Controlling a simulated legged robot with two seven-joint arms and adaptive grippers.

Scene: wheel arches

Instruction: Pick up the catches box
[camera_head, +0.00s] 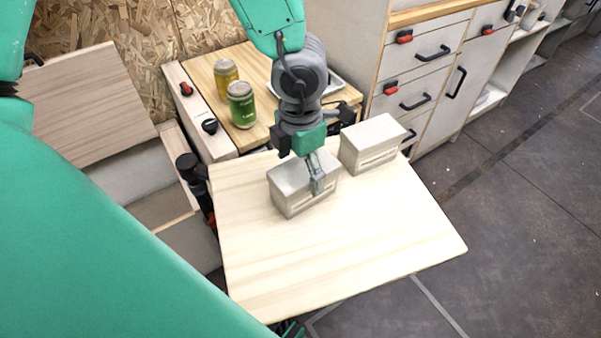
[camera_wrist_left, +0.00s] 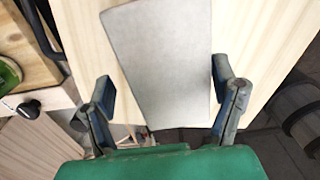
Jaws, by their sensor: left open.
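Two similar pale grey boxes stand on the light wooden table top (camera_head: 350,230); I cannot read a label telling which is the catches box. The nearer box (camera_head: 288,195) is on the left, and the other box (camera_head: 371,140) is farther back on the right. My left gripper (camera_head: 317,180) is over the nearer box, with a finger in front of its right part. In the left wrist view, a pale box top (camera_wrist_left: 160,55) lies between the two spread fingers of my left gripper (camera_wrist_left: 164,85). The gripper is open; contact with the box is unclear. My right gripper does not show.
A yellow can (camera_head: 226,77) and a green can (camera_head: 241,105) stand on a wooden surface behind the table, with a tray (camera_head: 333,84) partly hidden by my arm. Drawers (camera_head: 420,60) stand at the back right. The table's front half is clear.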

